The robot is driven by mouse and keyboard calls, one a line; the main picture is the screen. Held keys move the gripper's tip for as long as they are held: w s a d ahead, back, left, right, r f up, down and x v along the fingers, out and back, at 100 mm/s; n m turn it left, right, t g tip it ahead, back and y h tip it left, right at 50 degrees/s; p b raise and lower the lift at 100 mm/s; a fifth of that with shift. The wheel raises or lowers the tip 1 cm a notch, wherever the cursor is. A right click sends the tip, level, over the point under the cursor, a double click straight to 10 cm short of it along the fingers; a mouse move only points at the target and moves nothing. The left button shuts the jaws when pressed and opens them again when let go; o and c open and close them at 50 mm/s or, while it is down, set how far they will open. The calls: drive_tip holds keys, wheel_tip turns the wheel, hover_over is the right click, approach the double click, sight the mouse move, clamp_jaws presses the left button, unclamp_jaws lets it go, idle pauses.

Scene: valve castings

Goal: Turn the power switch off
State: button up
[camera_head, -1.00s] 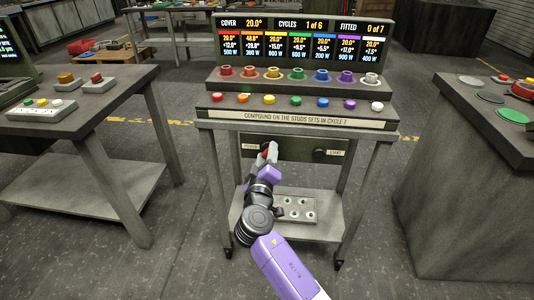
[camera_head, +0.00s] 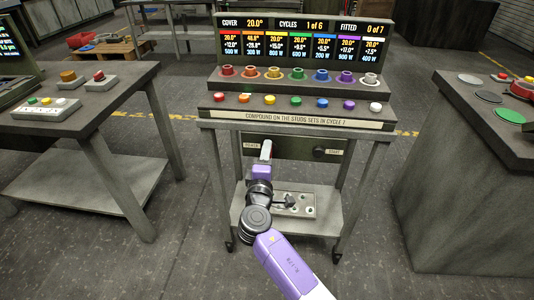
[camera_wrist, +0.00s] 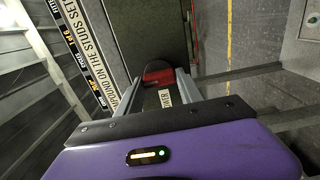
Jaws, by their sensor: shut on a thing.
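The power switch sits on the dark panel (camera_head: 290,147) under the bench top, by the "POWER" label (camera_head: 250,146). In the head view my gripper (camera_head: 266,148) is in front of it and hides it. In the wrist view a red switch handle (camera_wrist: 158,76) lies between the two fingertips of my gripper (camera_wrist: 158,83), which is shut on it. Whether the switch is on or off cannot be told. The black start knob (camera_head: 319,151) is to the right, beside the "START" label (camera_head: 335,152).
Above the panel the bench (camera_head: 210,123) carries a row of coloured buttons, coloured castings and a display (camera_head: 305,45). A lower shelf holds a plate with several studs (camera_head: 307,210).

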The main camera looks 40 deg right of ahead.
idle(0.4)
drive_tip(key=o, duration=1.4)
drive_tip(key=shift+v, duration=3.9)
